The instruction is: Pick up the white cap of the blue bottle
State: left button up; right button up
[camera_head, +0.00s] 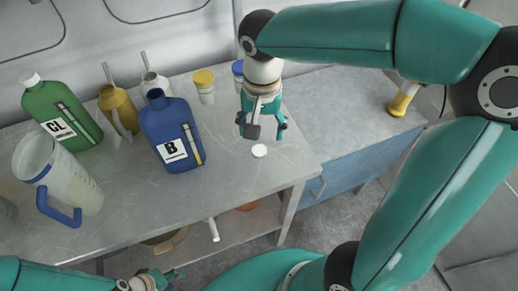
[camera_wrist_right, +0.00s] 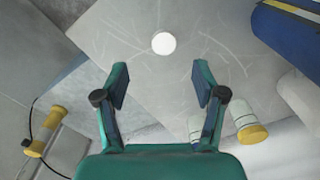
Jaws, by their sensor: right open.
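The white cap (camera_head: 259,151) lies flat on the metal table (camera_head: 150,215), to the right of the blue bottle (camera_head: 172,135). The blue bottle stands upright with an open neck and a white "B" label. My right gripper (camera_head: 264,128) is open and empty, pointing down above the table just behind the cap. In the right wrist view the cap (camera_wrist_right: 164,43) lies beyond the gap between the open fingers (camera_wrist_right: 160,85), apart from them. My left gripper (camera_head: 160,278) is low at the bottom edge, in front of the table; its jaws are too small to read.
A green bottle (camera_head: 62,115) with a white cap, a clear jug (camera_head: 72,178) with a blue handle, a yellow can (camera_head: 118,108) and a yellow-lidded jar (camera_head: 204,86) stand left and behind. A blue cabinet (camera_head: 350,155) adjoins on the right. The tabletop around the cap is clear.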

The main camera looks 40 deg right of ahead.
aim_at(259, 151)
notch_tip(259, 151, down, 4)
jog(key=shift+r, duration=0.15)
jog(key=shift+w+f+p, duration=0.15)
jog(key=shift+w+f, duration=0.05)
jog(key=shift+f, duration=1.1)
jog(key=shift+w+f+p, duration=0.15)
jog(key=shift+f, duration=1.1)
jog(key=c, duration=0.9)
